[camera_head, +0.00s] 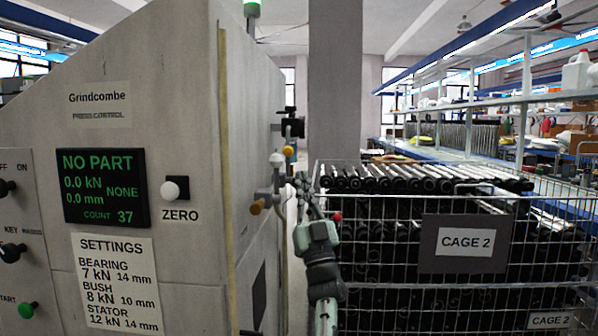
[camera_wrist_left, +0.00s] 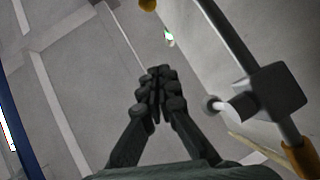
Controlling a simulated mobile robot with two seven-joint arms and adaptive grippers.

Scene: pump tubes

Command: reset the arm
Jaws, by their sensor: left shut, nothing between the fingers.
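My left gripper (camera_head: 302,180) is raised in the middle of the head view, between the press cabinet and the wire cage, with its fingers pointing up. In the left wrist view its dark fingers (camera_wrist_left: 158,76) are shut together with nothing between them. A grey bar with a dark clamp block (camera_wrist_left: 272,93) and yellow-orange ends is to the right of the fingers and apart from them. My right gripper is not in view.
The Grindcombe press cabinet (camera_head: 190,120) fills the left; its screen (camera_head: 104,187) reads NO PART, count 37. The wire cage labelled CAGE 2 (camera_head: 466,243) holds many dark tubes at right. A pale pillar (camera_head: 335,80) and shelving (camera_head: 470,105) stand behind.

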